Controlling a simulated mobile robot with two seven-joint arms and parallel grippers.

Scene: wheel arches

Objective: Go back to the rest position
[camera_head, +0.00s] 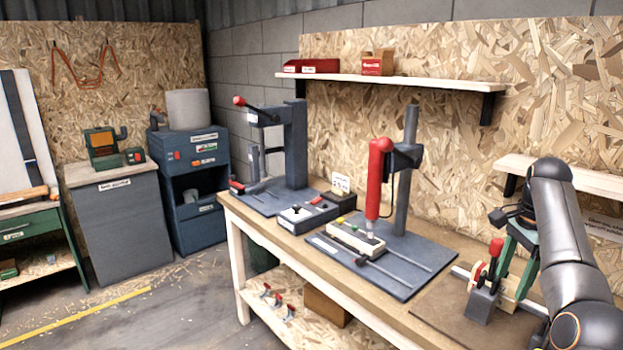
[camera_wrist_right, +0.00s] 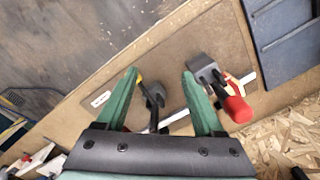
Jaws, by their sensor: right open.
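My right gripper (camera_head: 496,274) has green fingers and hangs above the right end of the workbench (camera_head: 425,275). It is beside a grey clamp block (camera_head: 481,305) with a red handle (camera_head: 495,247). In the right wrist view, my right gripper (camera_wrist_right: 163,78) has its two green fingers spread apart. A dark fixture (camera_wrist_right: 154,97) shows between and beyond them, and the grey clamp (camera_wrist_right: 203,68) with its red knob (camera_wrist_right: 238,110) lies by the right-hand finger. I see nothing gripped. Whether the fingers touch the clamp is unclear. My left gripper is out of view.
A drill press with a red body (camera_head: 378,180) stands on a blue-grey plate (camera_head: 410,262) left of my right arm. A second press (camera_head: 296,145) stands farther back. A low shelf (camera_head: 580,178) is behind my right arm. The floor (camera_head: 180,305) at left is largely clear.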

